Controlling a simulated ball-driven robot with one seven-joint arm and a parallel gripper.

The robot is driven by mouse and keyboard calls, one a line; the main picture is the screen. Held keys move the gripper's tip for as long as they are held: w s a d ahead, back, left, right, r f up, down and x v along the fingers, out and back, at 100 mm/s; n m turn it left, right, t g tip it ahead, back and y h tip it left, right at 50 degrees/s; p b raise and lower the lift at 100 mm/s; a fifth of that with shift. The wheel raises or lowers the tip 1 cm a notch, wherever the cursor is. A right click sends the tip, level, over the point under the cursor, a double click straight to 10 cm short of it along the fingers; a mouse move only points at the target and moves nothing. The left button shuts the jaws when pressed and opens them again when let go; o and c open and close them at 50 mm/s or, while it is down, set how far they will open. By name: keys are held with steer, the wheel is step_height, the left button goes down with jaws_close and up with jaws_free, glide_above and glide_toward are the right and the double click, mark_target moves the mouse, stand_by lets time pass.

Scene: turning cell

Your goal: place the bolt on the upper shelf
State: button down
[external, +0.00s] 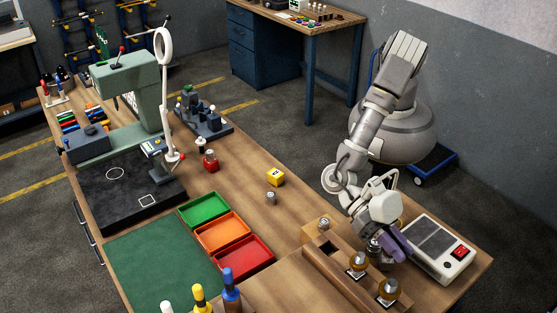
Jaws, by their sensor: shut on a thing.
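My gripper (377,249) is low over the right front of the wooden bench, beside a stepped wooden rack (333,265). It is shut on a small piece, seemingly the bolt, mostly hidden by the dark fingers and the purple part of the hand. A row of small round-topped pieces stands along the rack: a grey one (323,223) on the left end, and two bronze-topped ones (357,264) on pale square labels nearer the camera. Which level of the rack is the upper shelf is hard to tell from this angle.
A white box with a red switch (438,246) stands close to the gripper's right. Green (204,197), orange and red trays, a yellow block (275,177) and a small grey cylinder (270,198) lie to the left. Bottle-like handles (231,290) stand at the front.

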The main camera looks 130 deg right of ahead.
steer(key=shift+w+a+f, duration=0.1)
steer(key=shift+f, duration=0.05)
steer(key=c, duration=1.1)
jaws_free()
steer(key=shift+f, duration=0.2)
